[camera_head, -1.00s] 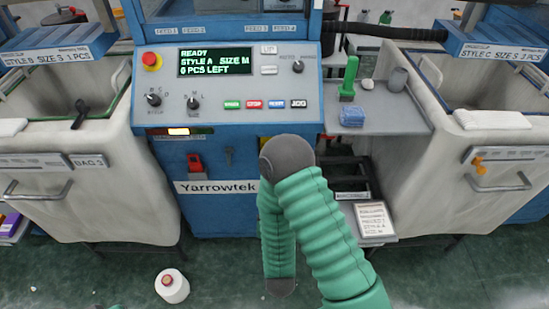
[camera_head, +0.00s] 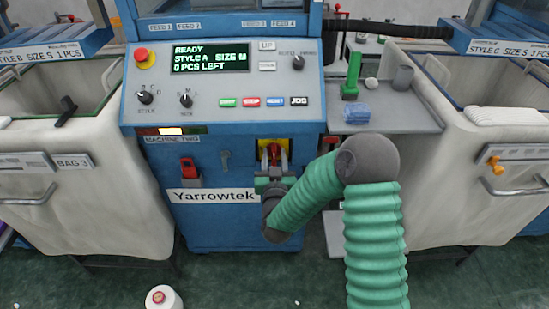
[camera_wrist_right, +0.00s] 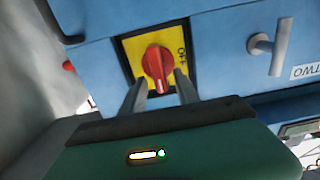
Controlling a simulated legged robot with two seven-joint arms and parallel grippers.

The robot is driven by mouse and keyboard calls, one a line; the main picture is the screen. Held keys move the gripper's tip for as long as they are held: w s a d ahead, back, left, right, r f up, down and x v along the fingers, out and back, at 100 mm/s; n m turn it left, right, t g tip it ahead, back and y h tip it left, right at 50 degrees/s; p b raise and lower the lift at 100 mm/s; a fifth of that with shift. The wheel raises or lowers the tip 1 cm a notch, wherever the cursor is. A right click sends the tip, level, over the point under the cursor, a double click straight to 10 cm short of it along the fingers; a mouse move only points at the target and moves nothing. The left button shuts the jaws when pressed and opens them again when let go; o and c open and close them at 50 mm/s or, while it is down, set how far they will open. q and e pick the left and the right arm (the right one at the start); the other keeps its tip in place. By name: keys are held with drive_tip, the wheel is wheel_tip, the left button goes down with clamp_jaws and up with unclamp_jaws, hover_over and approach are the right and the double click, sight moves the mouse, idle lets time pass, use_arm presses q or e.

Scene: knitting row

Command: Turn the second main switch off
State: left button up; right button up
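The main switch is a red rotary knob (camera_head: 274,152) on a yellow plate, on the front of the blue machine under the sloped panel. A label reading MACHINE TWO (camera_head: 172,139) is left of it. In the right wrist view the knob (camera_wrist_right: 157,65) stands with its long axis roughly up and down. Lettering that looks like OFF is at its right. My right gripper (camera_wrist_right: 162,88) is open, its fingers just in front of the knob, one toward each side; I cannot tell whether they touch it. In the head view my right gripper (camera_head: 272,172) partly covers the plate. My left gripper is not in view.
A red-handled part (camera_head: 189,168) and a grey handle (camera_head: 226,160) are left of the switch. A shelf (camera_head: 400,118) with a green brush (camera_head: 351,76) juts out at right. Pale bins (camera_head: 80,190) flank the machine. A yarn cone (camera_head: 162,298) stands on the floor.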

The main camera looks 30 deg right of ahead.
drive_tip(key=shift+a, duration=0.15)
drive_tip(key=shift+c, duration=1.3)
clamp_jaws()
